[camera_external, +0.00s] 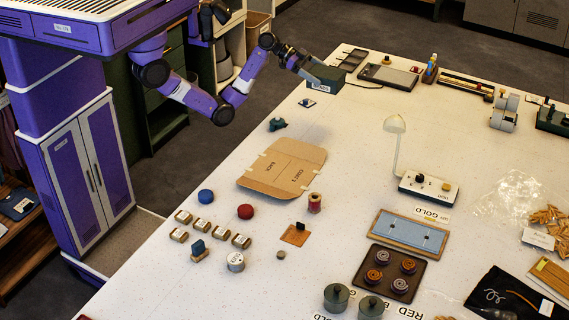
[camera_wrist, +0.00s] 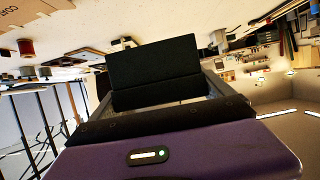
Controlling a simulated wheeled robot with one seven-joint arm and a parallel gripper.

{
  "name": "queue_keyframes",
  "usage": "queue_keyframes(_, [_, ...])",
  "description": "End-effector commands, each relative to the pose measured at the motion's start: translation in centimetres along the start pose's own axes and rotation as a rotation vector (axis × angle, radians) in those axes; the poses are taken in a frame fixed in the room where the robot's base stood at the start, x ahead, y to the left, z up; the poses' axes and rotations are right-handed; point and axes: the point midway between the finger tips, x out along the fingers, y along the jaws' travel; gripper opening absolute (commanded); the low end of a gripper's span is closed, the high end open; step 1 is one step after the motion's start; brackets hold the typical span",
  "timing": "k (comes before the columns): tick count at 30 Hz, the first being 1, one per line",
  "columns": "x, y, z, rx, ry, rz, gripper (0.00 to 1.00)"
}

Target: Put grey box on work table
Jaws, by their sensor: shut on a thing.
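The grey box (camera_external: 327,74), dark with a small white label, is at the far left edge of the work table (camera_external: 345,125). My gripper (camera_external: 308,68) reaches it from the left and is shut on it. In the wrist view the box (camera_wrist: 154,70) stands as a dark block between the fingers of my gripper (camera_wrist: 160,100). I cannot tell whether its underside touches the table. My fingers and its own bulk hide part of it.
A small dark item (camera_external: 307,103) and a green item (camera_external: 277,124) lie near the box, on the table's left side. A dark tablet (camera_external: 388,76) lies to its right. A flat cardboard piece (camera_external: 283,166) lies nearer the camera. Bare table shows between them.

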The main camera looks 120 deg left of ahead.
Motion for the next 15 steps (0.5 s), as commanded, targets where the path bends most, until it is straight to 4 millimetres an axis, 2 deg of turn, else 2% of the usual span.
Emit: queue_keyframes(15, [4.6, 0.1, 11.1, -0.007, -0.003, 0.003, 0.42])
